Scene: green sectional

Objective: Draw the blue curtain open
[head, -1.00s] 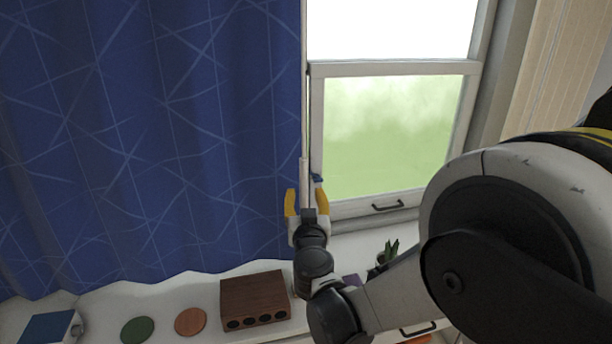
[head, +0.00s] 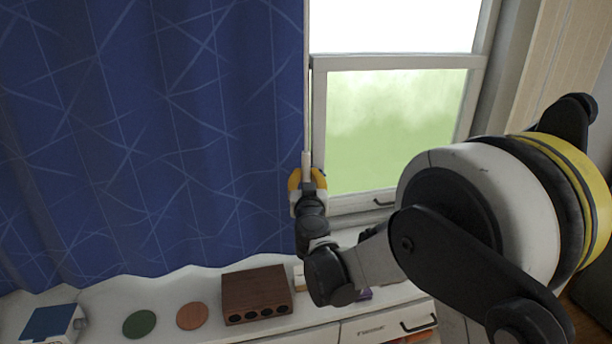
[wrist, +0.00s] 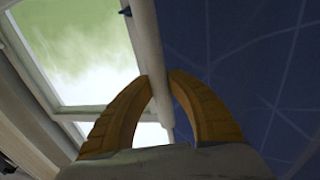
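The blue curtain (head: 190,130) with pale crossing lines fills the left of the head view; its right edge hangs beside the window. It is dark blue at the right of the wrist view (wrist: 245,65). A thin wand with a thicker white handle (head: 306,158) hangs upright along that edge. In the wrist view the handle (wrist: 147,45) runs down between my yellow fingertips. My gripper (head: 307,178) is shut on the handle, with a fingertip against each side of it (wrist: 160,80).
The window (head: 395,125) is uncovered right of the curtain. Below is a white cabinet top (head: 190,280) with a brown wooden box (head: 255,295), a green disc (head: 139,324), an orange-brown disc (head: 192,316) and a blue-topped box (head: 50,322). My arm covers the lower right.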

